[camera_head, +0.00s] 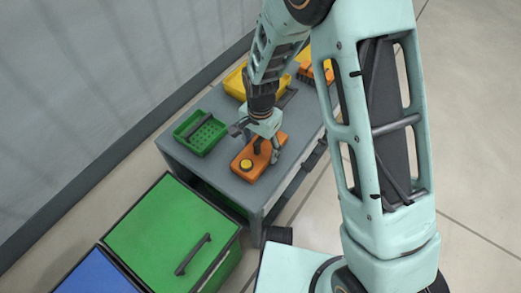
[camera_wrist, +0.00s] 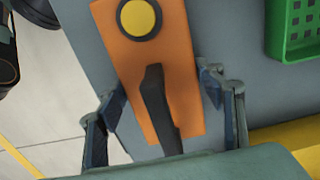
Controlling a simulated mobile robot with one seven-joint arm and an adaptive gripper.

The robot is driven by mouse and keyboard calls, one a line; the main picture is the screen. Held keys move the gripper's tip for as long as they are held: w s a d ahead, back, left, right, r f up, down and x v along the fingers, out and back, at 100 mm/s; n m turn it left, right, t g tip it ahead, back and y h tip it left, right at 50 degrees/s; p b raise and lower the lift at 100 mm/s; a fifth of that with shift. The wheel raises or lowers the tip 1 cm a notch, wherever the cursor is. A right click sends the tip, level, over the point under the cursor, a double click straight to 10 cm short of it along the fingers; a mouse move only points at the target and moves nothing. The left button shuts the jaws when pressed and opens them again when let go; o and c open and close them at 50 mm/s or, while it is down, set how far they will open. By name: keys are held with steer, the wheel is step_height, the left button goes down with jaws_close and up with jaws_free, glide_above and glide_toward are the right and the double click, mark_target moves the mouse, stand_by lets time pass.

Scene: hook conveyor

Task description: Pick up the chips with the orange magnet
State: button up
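The orange magnet (camera_head: 247,169) is a flat orange block with a yellow round button and a dark handle, lying on the grey table. It also shows in the wrist view (camera_wrist: 120,48), with its dark handle (camera_wrist: 157,105) rising towards the camera. My gripper (camera_head: 256,143) is over the magnet. In the wrist view my gripper (camera_wrist: 163,90) is open, with a finger on each side of the handle and a gap to both. Nothing is between the fingers except the view of the handle. I cannot make out any chips.
A green basket (camera_head: 187,133) stands on the table (camera_head: 190,165) left of the magnet. A yellow tray (camera_head: 234,83) and another orange object (camera_head: 327,73) are at the back, partly behind my arm. A green bin (camera_head: 153,229) and a blue bin (camera_head: 92,276) stand in front.

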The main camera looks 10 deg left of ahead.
steer(key=c, duration=1.5)
steer(key=shift+w+r, duration=0.1)
steer(key=shift+r, duration=0.1)
